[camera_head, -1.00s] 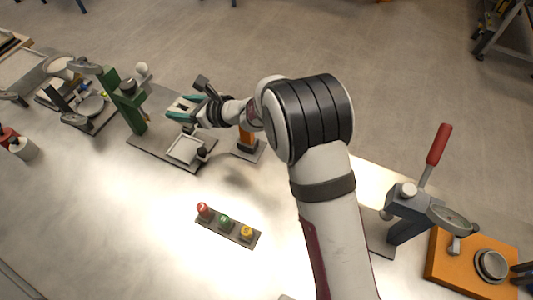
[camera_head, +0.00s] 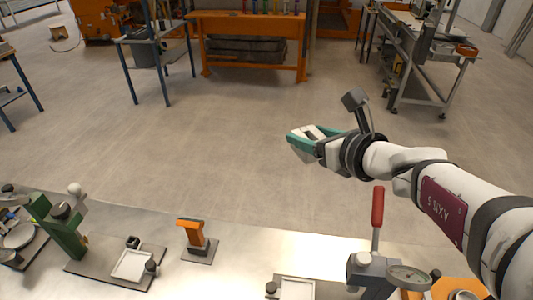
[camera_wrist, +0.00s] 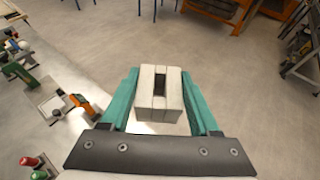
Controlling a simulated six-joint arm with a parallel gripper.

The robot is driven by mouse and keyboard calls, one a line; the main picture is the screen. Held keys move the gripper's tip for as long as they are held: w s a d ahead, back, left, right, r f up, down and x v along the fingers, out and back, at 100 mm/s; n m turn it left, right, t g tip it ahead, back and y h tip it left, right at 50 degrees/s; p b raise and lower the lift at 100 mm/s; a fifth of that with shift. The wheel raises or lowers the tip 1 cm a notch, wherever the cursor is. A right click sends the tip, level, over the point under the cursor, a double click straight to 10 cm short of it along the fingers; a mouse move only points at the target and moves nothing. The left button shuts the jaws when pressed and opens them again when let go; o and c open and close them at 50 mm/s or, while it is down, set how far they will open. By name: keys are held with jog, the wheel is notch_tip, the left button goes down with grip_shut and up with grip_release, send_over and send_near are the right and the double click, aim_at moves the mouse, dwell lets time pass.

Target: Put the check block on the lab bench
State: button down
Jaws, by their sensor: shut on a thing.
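My gripper (camera_wrist: 160,100) is shut on the check block (camera_wrist: 159,84), a pale block with a dark rectangular slot, held between the two teal fingers in the wrist view. The lab bench (camera_head: 235,268) is the pale top along the bottom of the head view. The block is apart from it.
On the bench stand a green press (camera_head: 62,228), a plate with a white square tray (camera_head: 133,264), an orange-topped stand (camera_head: 192,235), a second white tray (camera_head: 297,289) and a red-handled lever device (camera_head: 377,215). Bare bench lies between them.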

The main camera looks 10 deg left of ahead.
jog(key=d, duration=0.1)
jog(key=s+d, duration=0.1)
jog(key=d, duration=0.1)
jog(key=shift+d+f+m+h, duration=0.15)
jog(key=shift+m+h, duration=0.15)
notch_tip(320, 180, down, 3)
jog(key=shift+r+n+g+y, duration=0.15)
jog(key=shift+n+g+y, duration=0.15)
jog(key=shift+n+y, duration=0.2)
jog(key=a+f+n+g+y, duration=0.4)
jog(key=a+f+n+g, duration=0.2)
jog(key=a+f, duration=0.5)
jog(key=n+g+y, duration=0.1)
jog(key=n+g, duration=0.3)
send_over(241, 260)
notch_tip(241, 260, down, 11)
jog(key=shift+n+g, duration=0.3)
notch_tip(241, 260, down, 10)
jog(key=shift+f, duration=0.15)
jog(key=shift+f, duration=0.1)
jog(key=shift+c, duration=0.6)
grip_release()
jog(key=shift+r, duration=0.2)
jog(key=v, duration=0.5)
jog(key=shift+d, duration=0.2)
